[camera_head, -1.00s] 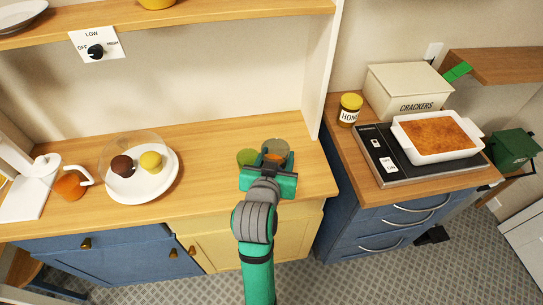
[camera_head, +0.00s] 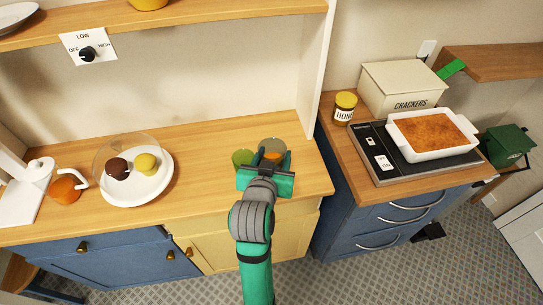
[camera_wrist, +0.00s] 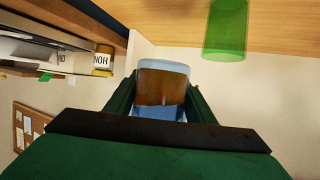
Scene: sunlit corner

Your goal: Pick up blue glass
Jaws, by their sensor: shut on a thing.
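The blue glass (camera_wrist: 162,90) is see-through with a brown area in its middle, and it sits between my green fingers in the wrist view. My gripper (camera_head: 268,168) is shut on it. In the head view only the glass's greyish rim (camera_head: 271,144) shows past my gripper, which hides most of it. I cannot tell whether its base touches the counter. A green glass (camera_head: 242,157) stands just left of my gripper on the wooden counter (camera_head: 210,180). The green glass also shows at the top of the wrist view (camera_wrist: 226,30).
A white plate (camera_head: 150,190) with two round cakes under a clear dome is to the left. An upright panel (camera_head: 312,85) rises to the right, and a shelf (camera_head: 200,20) hangs above. The counter between plate and glasses is clear.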

